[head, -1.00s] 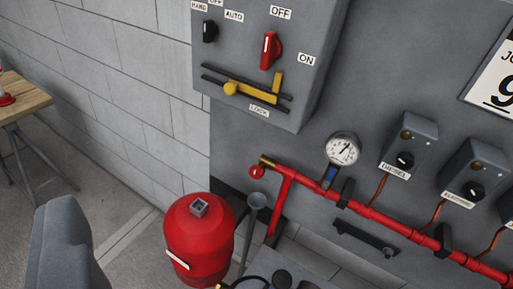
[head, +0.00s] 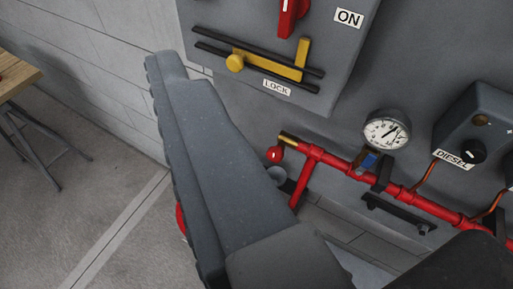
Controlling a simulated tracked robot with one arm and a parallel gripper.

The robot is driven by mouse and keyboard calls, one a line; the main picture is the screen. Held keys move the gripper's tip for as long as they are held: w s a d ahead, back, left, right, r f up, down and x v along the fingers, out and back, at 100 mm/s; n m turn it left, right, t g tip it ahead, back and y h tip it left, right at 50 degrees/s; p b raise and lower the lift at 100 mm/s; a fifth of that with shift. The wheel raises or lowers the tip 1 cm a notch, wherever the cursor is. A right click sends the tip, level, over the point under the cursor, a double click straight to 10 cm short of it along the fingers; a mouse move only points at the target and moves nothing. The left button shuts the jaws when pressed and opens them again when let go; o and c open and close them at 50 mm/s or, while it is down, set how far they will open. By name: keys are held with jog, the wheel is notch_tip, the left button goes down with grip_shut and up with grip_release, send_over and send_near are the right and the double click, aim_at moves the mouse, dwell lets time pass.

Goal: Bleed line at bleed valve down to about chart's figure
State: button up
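A small red round knob (head: 275,154), apparently the bleed valve's handle, sits by the brass-tipped left end of the red pipe (head: 340,165). A round white gauge (head: 387,131) stands above this pipe; its needle points to the upper right, and I cannot read an exact value. A large grey ridged finger of my gripper (head: 205,150) rises across the middle left, left of the knob and not seen touching it. I see only this finger clearly, and nothing held. The chart is out of view.
A grey funnel (head: 277,174) sits below the knob, partly behind my finger. The lock box with its yellow slider (head: 270,60) hangs above. The DIESEL box (head: 482,125) is at right. A wooden table (head: 15,80) stands far left. Bare floor lies at lower left.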

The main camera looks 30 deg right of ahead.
aim_at(273, 159)
jog(key=w+d+f+m+t+h, duration=0.2)
jog(key=w+f+m, duration=0.3)
jog(key=w+f, duration=0.35)
jog(key=w+d+f+m+t+h, duration=0.1)
jog(key=w+d+f+m+t, duration=0.2)
jog(key=w+f, duration=0.55)
jog(key=s+d+f+m+g+h+b, duration=0.1)
jog(key=s+d+f+m+g+h, duration=0.2)
jog(key=f, duration=0.6)
jog(key=d+f+m+g+h, duration=0.2)
jog(key=f+m+h, duration=0.2)
jog(key=f, duration=0.4)
jog(key=s+d+f+m+g+h+b, duration=0.1)
jog(key=s+d+f+m+g+h, duration=0.2)
jog(key=f, duration=0.6)
jog(key=shift+h, duration=0.3)
jog(key=x, duration=1.3)
jog(key=shift+w+a+p, duration=0.3)
jog(key=shift+w+a, duration=0.1)
jog(key=shift+a, duration=0.05)
jog(key=shift+c, duration=0.4)
